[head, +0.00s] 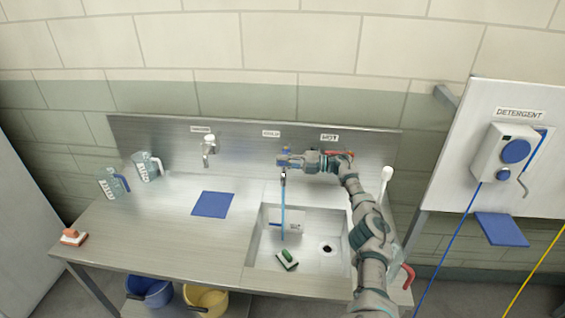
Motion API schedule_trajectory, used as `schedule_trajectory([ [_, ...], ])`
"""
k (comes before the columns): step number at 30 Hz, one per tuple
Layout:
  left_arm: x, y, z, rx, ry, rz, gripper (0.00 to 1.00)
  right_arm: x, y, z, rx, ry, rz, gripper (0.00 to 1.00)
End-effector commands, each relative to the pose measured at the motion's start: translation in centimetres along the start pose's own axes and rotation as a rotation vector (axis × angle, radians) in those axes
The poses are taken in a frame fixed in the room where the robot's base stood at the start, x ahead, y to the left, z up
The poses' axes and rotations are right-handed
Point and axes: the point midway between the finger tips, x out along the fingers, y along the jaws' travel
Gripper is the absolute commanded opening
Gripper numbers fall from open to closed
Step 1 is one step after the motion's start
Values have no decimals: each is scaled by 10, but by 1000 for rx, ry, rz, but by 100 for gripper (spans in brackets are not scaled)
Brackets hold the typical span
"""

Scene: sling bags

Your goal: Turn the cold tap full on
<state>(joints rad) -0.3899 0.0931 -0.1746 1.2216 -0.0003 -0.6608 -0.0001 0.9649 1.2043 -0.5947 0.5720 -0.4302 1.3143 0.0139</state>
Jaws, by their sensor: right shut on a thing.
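The cold tap has a blue handle (287,149) below the middle label (271,133) on the steel back panel. My right gripper (281,160) is shut on the cold tap handle and hides most of it. A spout (283,179) shows just below the gripper. A thin blue stream of water (283,213) runs from it straight down into the sink (305,262). The handle's exact angle is hidden. A red handle (340,153) shows under the hot label (329,138), partly behind my right arm. My left gripper is out of view.
A green and white scrubber (287,259) lies in the sink. Two jugs (147,166) stand on the left counter. A detergent dispenser (505,153) hangs at right. Blue and yellow buckets sit below.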

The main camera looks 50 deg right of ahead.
Motion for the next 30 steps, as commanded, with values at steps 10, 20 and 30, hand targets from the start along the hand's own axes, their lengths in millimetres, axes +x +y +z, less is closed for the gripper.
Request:
schedule_trajectory([
  [10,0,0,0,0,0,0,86,-1,0,1,-2,-5,-1,0],
  [20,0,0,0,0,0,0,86,0,0,0,-1,-1,0,42],
  [30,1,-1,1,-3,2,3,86,1,16,-1,-6,1,0,42],
])
